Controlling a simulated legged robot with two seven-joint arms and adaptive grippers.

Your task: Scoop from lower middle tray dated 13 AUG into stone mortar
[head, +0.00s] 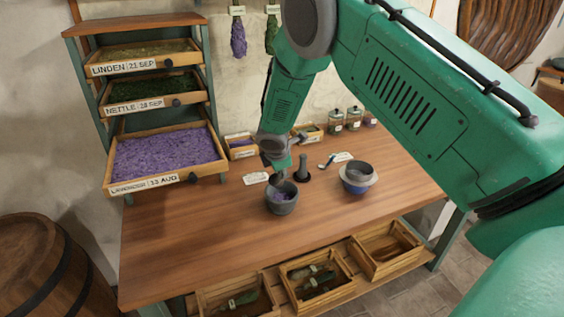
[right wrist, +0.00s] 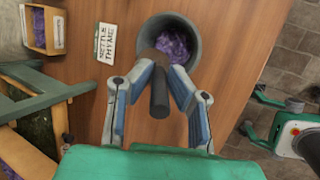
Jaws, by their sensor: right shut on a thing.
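The lower tray (head: 148,183) of the rack is labelled LAVENDER 13 AUG and holds purple dried flowers (head: 165,155). The grey stone mortar (head: 281,205) stands on the wooden table with purple material inside; it also shows in the right wrist view (right wrist: 195,75). My right gripper (head: 277,158) is above the mortar. In the right wrist view its fingers (right wrist: 158,82) are shut on a dark cylindrical handle (right wrist: 159,100). The far end of this dark-handled tool reaches over the mortar's opening; its exact shape is unclear.
Trays of linden (head: 135,67) and nettle (head: 150,103) sit above the lavender. A dark upright piece (head: 303,172), a spoon (head: 327,163) and a bowl (head: 358,183) stand or lie right of the mortar. Crates (head: 383,250) are below. The front left tabletop is clear.

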